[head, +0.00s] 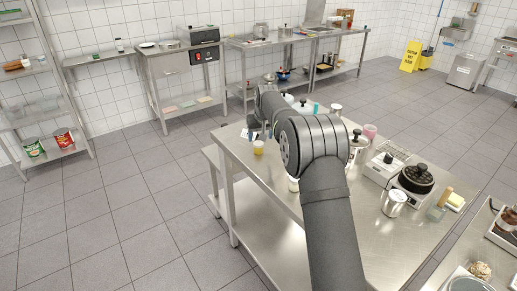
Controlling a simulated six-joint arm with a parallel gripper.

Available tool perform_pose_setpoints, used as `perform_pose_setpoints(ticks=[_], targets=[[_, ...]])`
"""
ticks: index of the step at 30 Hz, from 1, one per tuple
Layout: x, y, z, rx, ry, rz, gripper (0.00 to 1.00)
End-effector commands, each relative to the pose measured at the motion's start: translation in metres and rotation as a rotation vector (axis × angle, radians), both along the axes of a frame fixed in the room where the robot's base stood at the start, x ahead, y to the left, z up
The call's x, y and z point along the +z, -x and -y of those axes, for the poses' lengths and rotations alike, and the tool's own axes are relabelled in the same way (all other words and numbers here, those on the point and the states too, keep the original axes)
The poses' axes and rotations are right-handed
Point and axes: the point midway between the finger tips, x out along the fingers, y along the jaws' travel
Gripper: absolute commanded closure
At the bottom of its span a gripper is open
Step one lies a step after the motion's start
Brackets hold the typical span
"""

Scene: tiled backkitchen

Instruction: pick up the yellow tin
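A small yellow tin (258,148) stands upright near the left edge of the steel table (245,162) in the head view. My arm reaches over the table, and its dark far end with my gripper (259,133) hangs just above or behind the tin. The fingers are too small and dark to make out, so I cannot tell whether they are open or whether they touch the tin.
Close to the tin is a small blue-and-white item (250,134). Right of my arm stand a pink cup (370,131), a hotplate with a black-lidded pot (417,179) and a metal canister (394,204). My arm hides the table's middle.

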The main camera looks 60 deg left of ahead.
Motion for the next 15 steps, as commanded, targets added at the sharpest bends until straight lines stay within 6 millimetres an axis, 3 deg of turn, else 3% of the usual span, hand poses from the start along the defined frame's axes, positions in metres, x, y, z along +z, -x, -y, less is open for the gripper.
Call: perform_pose_setpoints(ticks=[8,15], targets=[[-0.016,-0.001,-0.006,0.001,0.0,0.0,0.38],[-0.049,-0.003,-0.016,0.001,0.001,0.0,0.38]])
